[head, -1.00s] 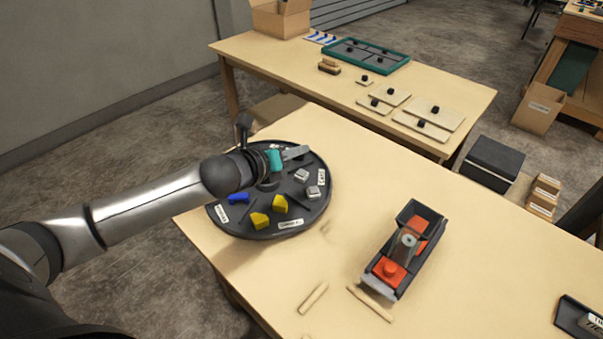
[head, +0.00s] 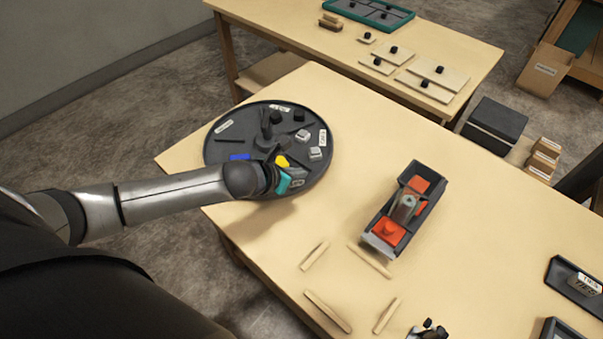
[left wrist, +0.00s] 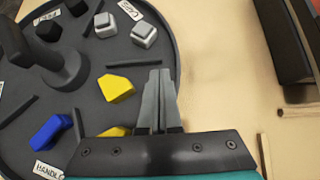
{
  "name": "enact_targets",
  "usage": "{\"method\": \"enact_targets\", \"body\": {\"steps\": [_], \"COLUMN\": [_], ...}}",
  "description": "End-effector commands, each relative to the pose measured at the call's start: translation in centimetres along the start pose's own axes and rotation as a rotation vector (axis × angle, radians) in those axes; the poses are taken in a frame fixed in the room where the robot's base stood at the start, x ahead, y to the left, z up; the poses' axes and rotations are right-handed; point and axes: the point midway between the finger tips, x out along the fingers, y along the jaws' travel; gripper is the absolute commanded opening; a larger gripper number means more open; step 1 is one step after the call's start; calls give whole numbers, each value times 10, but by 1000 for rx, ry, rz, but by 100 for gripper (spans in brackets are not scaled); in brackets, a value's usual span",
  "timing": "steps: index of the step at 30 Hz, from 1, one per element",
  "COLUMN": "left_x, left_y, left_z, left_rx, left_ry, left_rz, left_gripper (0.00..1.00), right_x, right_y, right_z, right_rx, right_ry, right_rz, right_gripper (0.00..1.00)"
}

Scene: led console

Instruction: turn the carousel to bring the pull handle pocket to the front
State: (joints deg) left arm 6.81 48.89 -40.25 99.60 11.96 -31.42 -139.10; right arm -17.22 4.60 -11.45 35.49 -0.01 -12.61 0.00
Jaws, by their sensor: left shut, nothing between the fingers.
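The carousel (head: 222,152) is a round dark tray with thin dividers and a central post (left wrist: 62,62). The blue pull handle (left wrist: 50,132) lies beside a "HANDLE" label in the left wrist view; in the head view the blue handle (head: 240,157) is at the carousel's left side. A yellow piece (left wrist: 115,88) lies just left of my left gripper's fingers, with a second partly hidden by the gripper. My left gripper (left wrist: 158,92) is shut and empty over the carousel's rim area; its teal body (head: 284,183) shows at the near edge. Contact is unclear.
Silver pieces (head: 302,135) and black knobs (head: 299,116) occupy other pockets. A dark tray with red parts (head: 390,233) stands right of the carousel. Wooden strips (head: 328,311) lie in front. The table between carousel and tray is clear.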

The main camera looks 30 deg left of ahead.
Motion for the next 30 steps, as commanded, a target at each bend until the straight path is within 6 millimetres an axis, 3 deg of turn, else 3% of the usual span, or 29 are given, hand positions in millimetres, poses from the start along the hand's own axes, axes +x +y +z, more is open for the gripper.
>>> {"method": "enact_targets", "body": {"steps": [6,19,30], "left_x": [17,20,39], "left_y": [0,0,-4], "left_z": [0,0,21], "left_rx": [-2,-1,-119], "left_ry": [1,0,-1], "left_rz": [1,1,129], "left_gripper": [0,0,0], "right_x": [4,4,-14], "right_y": [1,1,1], "right_z": [0,0,-2], "right_rx": [1,1,1], "right_ry": [1,2,1], "right_rz": [1,1,1], "right_gripper": [46,46,46]}}
